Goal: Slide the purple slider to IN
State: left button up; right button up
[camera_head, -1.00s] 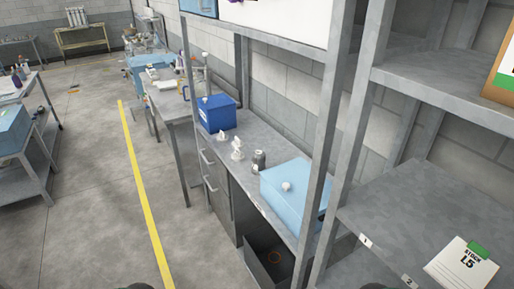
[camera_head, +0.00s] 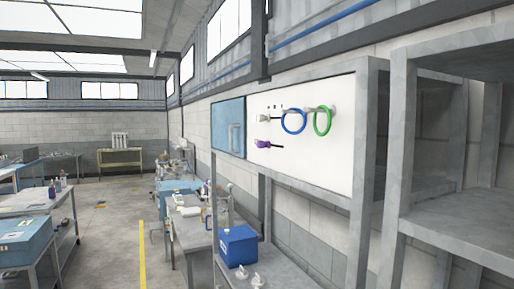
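A purple slider (camera_head: 263,144) sits on the lower left part of a white wall panel (camera_head: 325,150), at the left end of a short dark slot or bar. Any IN marking is too small to read. Above it on the panel is a whitish fitting (camera_head: 264,118) on a similar short dark bar. A blue ring (camera_head: 293,122) and a green ring (camera_head: 322,122) hang from fittings to the right. Neither of my grippers shows in the view.
A blue cabinet door (camera_head: 228,126) adjoins the panel on the left. Below is a bench with a blue box (camera_head: 238,246) and small white items. Grey shelving (camera_head: 450,220) stands on the right. Open floor with a yellow line (camera_head: 142,255) lies left.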

aim_at(260, 145)
jog(key=i+j+z, duration=0.1)
jog(key=j, duration=0.25)
jog(key=i+j+z, duration=0.1)
jog(key=j, duration=0.2)
jog(key=i+j+z, duration=0.1)
jog(key=j, duration=0.25)
jog(key=i+j+z, duration=0.1)
jog(key=j, duration=0.3)
jog(key=i, duration=0.05)
